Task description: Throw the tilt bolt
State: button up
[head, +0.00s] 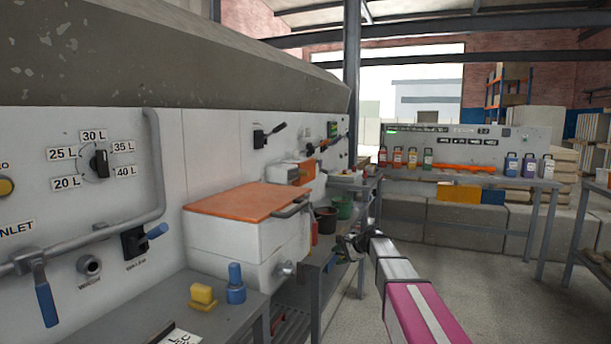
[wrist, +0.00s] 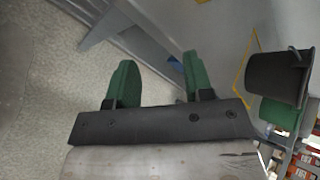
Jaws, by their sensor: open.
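No part in view is labelled as the tilt bolt, and I cannot tell which fitting it is. A black lever (head: 268,136) sits on the white wall panel (head: 225,150), and a smaller handle with an orange part (head: 325,146) is farther along it. Both are small in the head view. My gripper (wrist: 158,75) has two green fingers, spread apart with nothing between them. In the head view my gripper (head: 351,245) is beside the grey bench, low and well below those levers.
A black bucket (head: 325,221) and a green bucket (head: 343,207) stand on the bench near my gripper; the black bucket (wrist: 277,78) also shows in the wrist view. A white box with an orange lid (head: 245,201) juts out at the left. The floor (head: 450,290) at the right is clear.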

jog(key=w+a+r+m+t+y, duration=0.1)
jog(key=w+a+r+m+y, duration=0.2)
jog(key=w+r, duration=0.8)
jog(key=m+t+y, duration=0.1)
jog(key=m+y, duration=0.3)
send_near(308, 174)
jog(key=a, duration=0.1)
jog(key=x, duration=1)
jog(key=shift+w+a, duration=0.25)
jog(key=shift+w, duration=0.3)
jog(key=shift+c, duration=0.3)
